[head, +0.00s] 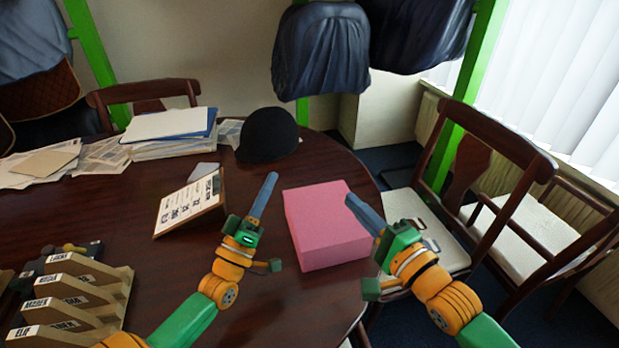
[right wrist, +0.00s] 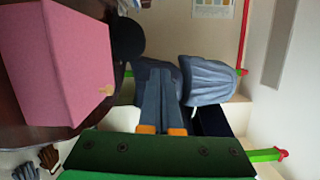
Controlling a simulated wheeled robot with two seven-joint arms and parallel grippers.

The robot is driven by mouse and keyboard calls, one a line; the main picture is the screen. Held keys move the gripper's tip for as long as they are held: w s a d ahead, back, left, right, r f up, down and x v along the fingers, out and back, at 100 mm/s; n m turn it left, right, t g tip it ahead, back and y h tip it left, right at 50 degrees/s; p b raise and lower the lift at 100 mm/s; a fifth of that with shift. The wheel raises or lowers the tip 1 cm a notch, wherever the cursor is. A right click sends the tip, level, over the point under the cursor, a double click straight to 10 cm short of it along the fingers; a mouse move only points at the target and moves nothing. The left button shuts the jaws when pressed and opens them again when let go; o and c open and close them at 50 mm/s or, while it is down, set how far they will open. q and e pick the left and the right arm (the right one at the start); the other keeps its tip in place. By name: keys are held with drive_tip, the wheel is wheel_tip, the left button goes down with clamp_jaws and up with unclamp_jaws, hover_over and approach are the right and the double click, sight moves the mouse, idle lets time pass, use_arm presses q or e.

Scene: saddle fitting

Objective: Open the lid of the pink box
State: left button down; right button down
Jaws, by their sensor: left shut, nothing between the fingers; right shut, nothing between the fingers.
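The pink box (head: 318,222) stands near the right edge of the dark round table, with its flat top closed. It also shows at the left of the right wrist view (right wrist: 55,55), with a small tan tab (right wrist: 106,90) on one side. My left gripper (head: 272,177) is shut and empty, apart from the box on its left. My right gripper (head: 350,199) is shut and empty; in the head view its fingertips overlap the box's right top edge. In the right wrist view its fingers (right wrist: 156,75) appear clear of the box. I cannot tell whether they touch it.
A black helmet (head: 268,135) sits behind the box. A clipboard stand (head: 190,203) stands left of my left gripper. Papers (head: 172,125) lie at the back left, and a labelled wooden rack (head: 75,300) stands front left. A chair (head: 470,190) is close on the right.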

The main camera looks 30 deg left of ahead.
drive_tip(key=w+a, duration=0.1)
drive_tip(key=a, duration=1)
drive_tip(key=shift+w+r, duration=0.3)
drive_tip(key=shift+a, duration=0.1)
idle(1.1)
use_arm(q)
drive_tip(key=c, duration=0.7)
unclamp_jaws()
